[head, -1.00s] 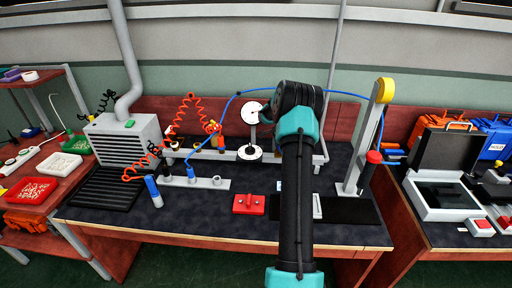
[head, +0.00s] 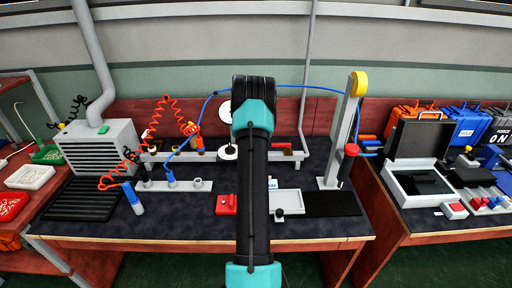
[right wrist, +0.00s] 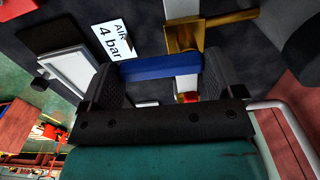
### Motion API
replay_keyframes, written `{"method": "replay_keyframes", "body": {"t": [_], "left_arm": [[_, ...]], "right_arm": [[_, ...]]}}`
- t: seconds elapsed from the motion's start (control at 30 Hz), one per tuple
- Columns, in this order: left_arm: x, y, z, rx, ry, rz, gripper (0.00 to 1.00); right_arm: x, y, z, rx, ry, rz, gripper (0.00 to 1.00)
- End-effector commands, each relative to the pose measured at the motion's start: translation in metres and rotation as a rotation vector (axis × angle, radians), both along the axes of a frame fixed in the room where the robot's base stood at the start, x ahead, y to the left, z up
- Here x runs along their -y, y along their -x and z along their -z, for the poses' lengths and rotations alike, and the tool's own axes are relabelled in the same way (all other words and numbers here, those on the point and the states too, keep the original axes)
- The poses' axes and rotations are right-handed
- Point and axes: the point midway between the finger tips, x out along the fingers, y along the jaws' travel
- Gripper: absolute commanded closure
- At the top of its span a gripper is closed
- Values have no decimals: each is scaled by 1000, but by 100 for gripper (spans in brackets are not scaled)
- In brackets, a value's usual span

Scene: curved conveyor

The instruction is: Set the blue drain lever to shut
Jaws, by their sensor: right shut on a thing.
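The blue drain lever (right wrist: 160,67) shows in the right wrist view as a short blue bar lying across the gap between my right fingers. It is next to a brass fitting (right wrist: 205,35). My right gripper (right wrist: 160,78) is shut on the blue lever, with one dark finger at each end of the bar. In the head view my right arm covers the middle of the bench and hides the gripper and lever. My left gripper is in neither view.
A label reading "AIR 4 bar" (right wrist: 113,40) lies near the lever. On the bench (head: 110,222) are a red block (head: 226,204), a white tray (head: 288,202), a black mat (head: 332,204) and a grey post with a yellow top (head: 346,130). Coiled orange and blue hoses hang at left.

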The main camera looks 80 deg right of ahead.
Motion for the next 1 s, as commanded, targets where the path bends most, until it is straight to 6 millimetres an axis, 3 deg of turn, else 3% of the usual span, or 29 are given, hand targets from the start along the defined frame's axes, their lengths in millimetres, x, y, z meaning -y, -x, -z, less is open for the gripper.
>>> {"method": "replay_keyframes", "body": {"t": [0.17,0.2,0.3,0.67,0.87,1.0], "left_arm": [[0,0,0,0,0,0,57],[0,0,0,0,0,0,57],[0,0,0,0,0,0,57],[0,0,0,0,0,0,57],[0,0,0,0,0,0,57],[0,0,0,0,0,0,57]], "right_arm": [[0,-1,0,2,0,4,56],[0,-1,0,2,0,3,9],[0,-1,0,1,0,2,0],[0,-1,-5,1,1,1,0],[1,-1,-29,2,4,1,0],[1,0,-54,2,3,1,0]]}}
